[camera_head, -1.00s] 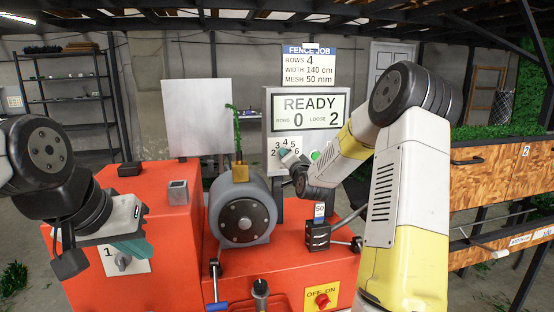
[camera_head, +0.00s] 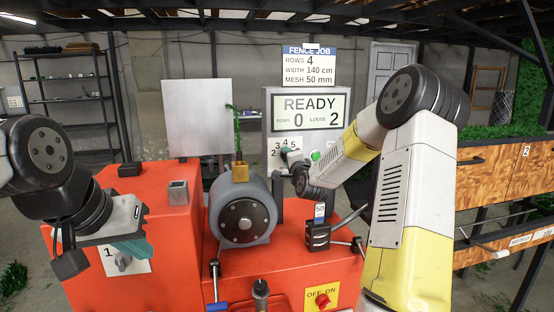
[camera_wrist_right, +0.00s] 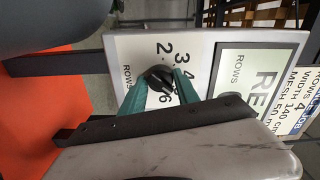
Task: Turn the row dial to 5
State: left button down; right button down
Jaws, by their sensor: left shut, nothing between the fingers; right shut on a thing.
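The row dial (camera_wrist_right: 158,80) is a black knob on the light control panel, ringed by printed numbers 2 to 6. In the right wrist view it sits between the teal fingertips of my right gripper (camera_wrist_right: 160,86), which is shut on it. The fingers hide part of the scale, and I cannot tell which number the dial points to. In the head view my right gripper (camera_head: 289,157) is at the panel and covers the dial. My left gripper (camera_head: 130,248) is shut and empty at the lower left, in front of the red machine, away from the dial.
The display (camera_head: 310,113) reads READY, rows 0, loose 2. The job sign (camera_head: 308,67) above reads rows 4, width 140 cm, mesh 50 mm. A green button (camera_head: 315,156) is right of the dial. The red machine (camera_head: 160,195) with its grey motor (camera_head: 243,215) stands in front.

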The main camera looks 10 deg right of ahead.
jog(key=c, duration=0.9)
grip_release()
jog(key=s, duration=0.8)
jog(key=shift+d, duration=0.2)
